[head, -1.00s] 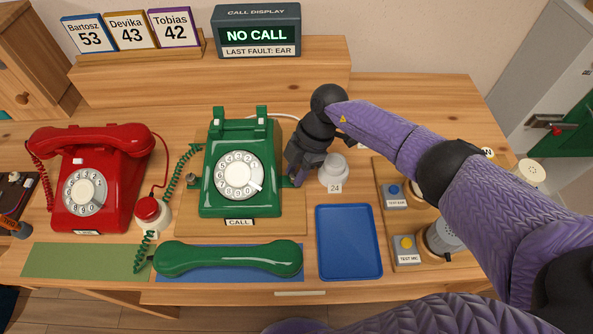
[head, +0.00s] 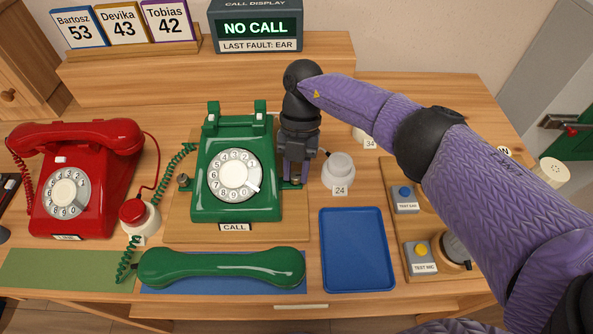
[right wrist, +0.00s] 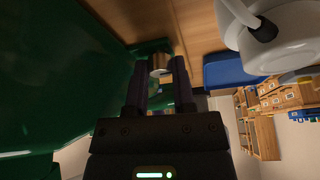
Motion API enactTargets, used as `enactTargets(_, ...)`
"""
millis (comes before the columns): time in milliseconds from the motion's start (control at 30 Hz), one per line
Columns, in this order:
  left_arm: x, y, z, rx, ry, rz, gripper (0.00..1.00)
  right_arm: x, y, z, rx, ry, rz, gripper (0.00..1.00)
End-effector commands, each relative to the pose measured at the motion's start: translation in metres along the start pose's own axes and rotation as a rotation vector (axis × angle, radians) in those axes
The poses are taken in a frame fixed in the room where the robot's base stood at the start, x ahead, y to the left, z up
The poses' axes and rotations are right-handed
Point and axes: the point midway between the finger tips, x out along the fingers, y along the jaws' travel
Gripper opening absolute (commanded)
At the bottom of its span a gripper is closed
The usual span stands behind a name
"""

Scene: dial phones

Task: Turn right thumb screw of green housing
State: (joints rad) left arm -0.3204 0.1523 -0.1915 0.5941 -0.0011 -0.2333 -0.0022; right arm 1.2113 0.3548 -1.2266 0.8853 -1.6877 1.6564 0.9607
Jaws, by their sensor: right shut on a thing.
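The green housing (head: 237,165) is a dial phone on a wooden board, with a white dial and a CALL label. Its left thumb screw (head: 183,181) shows at its left side. The right thumb screw (right wrist: 160,62) is a brassy knob beside the housing in the right wrist view. My right gripper (head: 296,180) points down at the housing's right side and is shut on this screw, one finger on each side of it. In the head view the fingers mostly hide the screw. My left gripper is out of view.
A green handset (head: 220,268) lies on a blue mat in front. A white round part (head: 340,168) labelled 24 stands close to the right of my gripper. A blue tray (head: 356,250) is empty. A red phone (head: 80,180) stands at left. The display (head: 258,28) reads NO CALL.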

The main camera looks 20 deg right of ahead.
Motion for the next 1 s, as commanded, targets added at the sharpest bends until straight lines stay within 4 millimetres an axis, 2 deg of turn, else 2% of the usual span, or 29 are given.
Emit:
enactTargets(300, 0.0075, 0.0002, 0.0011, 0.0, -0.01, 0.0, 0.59, 0.0012, 0.0009, 0.0, -0.091, 0.001, -0.037, 0.0)
enactTargets(800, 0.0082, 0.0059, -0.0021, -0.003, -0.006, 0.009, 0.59, 0.0007, 0.0011, -0.0004, -0.108, 0.001, -0.044, 0.0)
enactTargets(833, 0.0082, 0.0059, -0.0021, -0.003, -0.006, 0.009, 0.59, 0.0007, 0.0011, -0.0004, -0.108, 0.001, -0.044, 0.33)
enactTargets(1000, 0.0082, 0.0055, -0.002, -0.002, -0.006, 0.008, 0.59, 0.0005, 0.001, -0.0003, -0.107, 0.0, -0.043, 0.67)
